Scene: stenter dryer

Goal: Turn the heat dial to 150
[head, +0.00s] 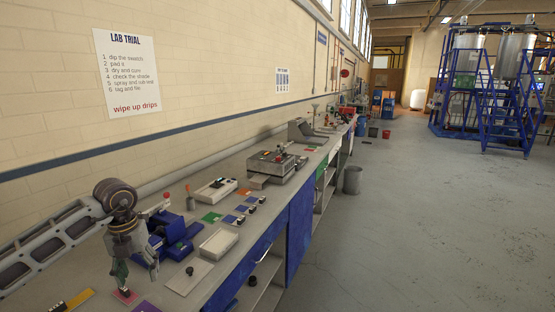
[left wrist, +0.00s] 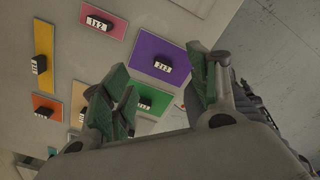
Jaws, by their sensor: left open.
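No dial marked with heat numbers can be made out in either view. A grey machine (head: 272,163) with small dark and red parts on top stands further along the bench; whether it carries the heat dial is too small to tell. My left gripper (head: 124,282) hangs fingers down over the near end of the bench, by a pink card (head: 124,297), far from that machine. In the left wrist view its green-padded fingers (left wrist: 160,90) are apart with nothing held between them. My right gripper is in neither view.
The bench holds a blue device (head: 168,235), white trays (head: 218,244) and several coloured cards with black labelled blocks. A purple card (left wrist: 158,53) shows in the left wrist view. A grey bin (head: 352,180) stands beside the bench.

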